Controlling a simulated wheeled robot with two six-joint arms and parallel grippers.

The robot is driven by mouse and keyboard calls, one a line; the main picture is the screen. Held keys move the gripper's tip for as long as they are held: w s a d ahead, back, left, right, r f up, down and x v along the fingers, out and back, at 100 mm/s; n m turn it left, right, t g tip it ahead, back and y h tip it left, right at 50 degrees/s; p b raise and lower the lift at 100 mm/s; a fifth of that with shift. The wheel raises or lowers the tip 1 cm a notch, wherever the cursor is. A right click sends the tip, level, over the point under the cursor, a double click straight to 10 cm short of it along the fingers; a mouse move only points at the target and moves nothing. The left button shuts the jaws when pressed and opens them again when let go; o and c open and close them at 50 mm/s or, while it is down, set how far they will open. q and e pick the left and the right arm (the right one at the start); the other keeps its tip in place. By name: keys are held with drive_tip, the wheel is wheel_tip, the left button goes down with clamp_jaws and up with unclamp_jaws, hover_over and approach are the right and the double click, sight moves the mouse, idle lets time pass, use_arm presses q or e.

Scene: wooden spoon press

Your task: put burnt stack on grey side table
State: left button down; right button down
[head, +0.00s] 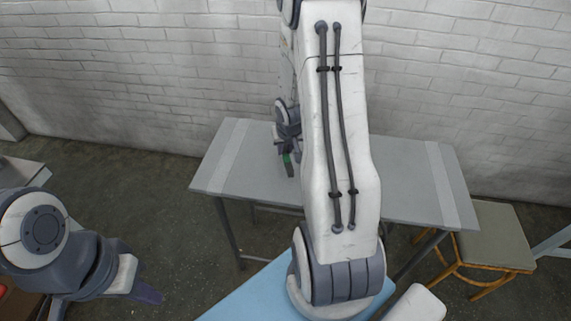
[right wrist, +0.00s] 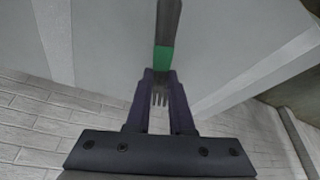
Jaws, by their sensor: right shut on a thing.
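A long dark piece with a green band, which I take as the burnt stack (right wrist: 168,25), is held in my right gripper (right wrist: 160,76). Several thin pale prongs show between the fingers at its near end. In the head view the stack (head: 288,161) is small and partly hidden, below my right gripper (head: 283,143), over the left half of the grey side table (head: 250,180). I cannot tell whether it touches the top. The table has a lighter strip near each end. My left gripper (head: 146,292) is low at the left, away from the table; its opening is unclear.
A stool (head: 490,235) with a grey seat and orange legs stands at the table's right. A light blue surface (head: 250,297) is in front. A white brick wall is behind the table. My right arm hides the table's middle; the visible parts of the top look bare.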

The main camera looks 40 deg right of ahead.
sight(285, 158)
drive_tip(key=shift+w+f+b, duration=0.1)
drive_tip(key=shift+f+b, duration=1.7)
drive_tip(key=shift+f, duration=0.35)
drive_tip(key=c, duration=0.8)
unclamp_jaws()
